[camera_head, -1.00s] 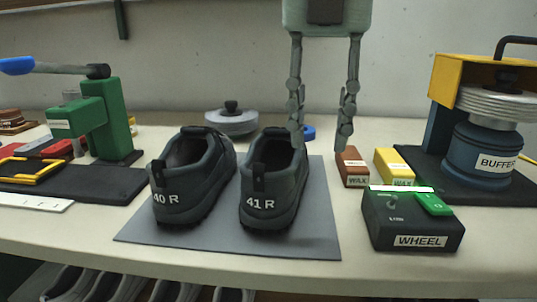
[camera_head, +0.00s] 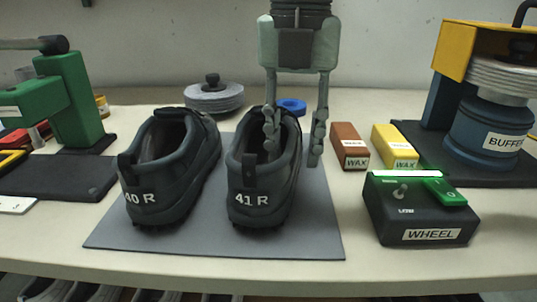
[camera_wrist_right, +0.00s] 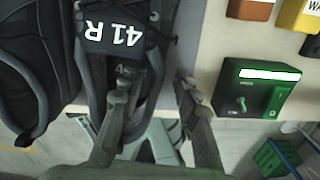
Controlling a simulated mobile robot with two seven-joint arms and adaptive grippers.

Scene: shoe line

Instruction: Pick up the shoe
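Two dark grey shoes stand side by side on a grey mat (camera_head: 320,235), heels toward me: the shoe marked 40 R (camera_head: 150,205) on the left and the shoe marked 41 R (camera_head: 262,200) on the right. My right gripper (camera_head: 292,150) is open and empty, pointing down at 41 R. Its left finger overlaps the shoe's opening and its right finger is beside the shoe's right side; contact cannot be told. In the right wrist view, 41 R (camera_wrist_right: 112,35) lies by the left finger of the open gripper (camera_wrist_right: 152,85). My left gripper is not in view.
Right of the shoes stand a brown wax block (camera_head: 348,147), a yellow wax block (camera_head: 395,147) and a black WHEEL box (camera_head: 420,215). The BUFFER machine (camera_head: 485,125) is at the right, a green press (camera_head: 70,100) at the left. A grey disc (camera_head: 214,98) and blue ring (camera_head: 291,105) lie behind.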

